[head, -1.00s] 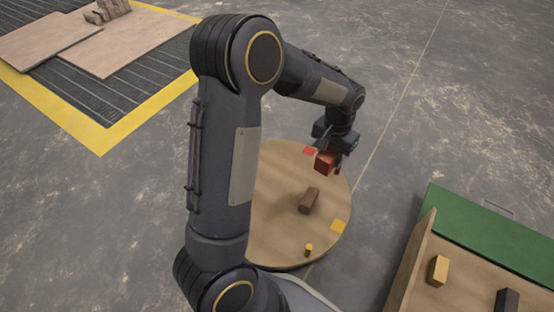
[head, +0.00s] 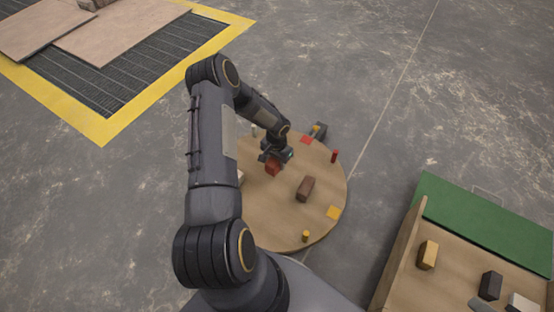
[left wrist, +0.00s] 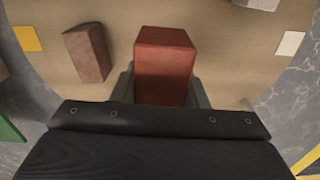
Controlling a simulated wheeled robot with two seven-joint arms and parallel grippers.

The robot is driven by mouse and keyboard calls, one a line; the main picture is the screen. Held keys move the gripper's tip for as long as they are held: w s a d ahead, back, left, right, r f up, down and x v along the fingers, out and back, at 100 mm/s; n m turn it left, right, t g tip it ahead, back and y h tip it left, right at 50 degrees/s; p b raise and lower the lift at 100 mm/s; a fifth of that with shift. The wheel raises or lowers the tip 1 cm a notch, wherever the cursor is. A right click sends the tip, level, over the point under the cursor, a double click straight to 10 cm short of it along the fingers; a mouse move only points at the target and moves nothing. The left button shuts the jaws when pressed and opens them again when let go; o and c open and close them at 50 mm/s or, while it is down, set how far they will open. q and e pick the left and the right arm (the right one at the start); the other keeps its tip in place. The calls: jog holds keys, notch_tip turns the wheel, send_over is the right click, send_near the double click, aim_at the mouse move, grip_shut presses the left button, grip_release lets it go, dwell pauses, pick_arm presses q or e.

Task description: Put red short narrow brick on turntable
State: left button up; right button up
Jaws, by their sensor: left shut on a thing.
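The red short narrow brick (head: 272,169) is in my left gripper (head: 274,163), over the left-centre part of the round wooden turntable (head: 285,215). In the left wrist view the red brick (left wrist: 163,65) sits between the two fingers, which are shut on its sides. I cannot tell whether its underside touches the turntable. My left forearm hides the turntable's left part. My right gripper is not in view.
A brown brick (head: 305,188) lies on the turntable, right of the held brick. Coloured squares and small pegs, such as a red peg (head: 334,156) and yellow peg (head: 305,236), stand around its edge. A wooden tray (head: 398,262) with several bricks is at lower right.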

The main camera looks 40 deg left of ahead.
pick_arm(q)
jog(key=b, duration=0.7)
send_over(277, 182)
notch_tip(277, 182, down, 9)
jog(key=shift+a+f, duration=0.1)
jog(key=shift+f, duration=0.1)
jog(key=shift+f+b, duration=0.3)
jog(key=shift+f, duration=0.35)
jog(key=shift+f+b, duration=0.5)
jog(key=o, duration=1.4)
jog(key=shift+c, duration=0.2)
jog(key=shift+r, duration=0.1)
notch_tip(277, 182, up, 6)
jog(key=p, duration=0.3)
jog(key=shift+r, duration=0.9)
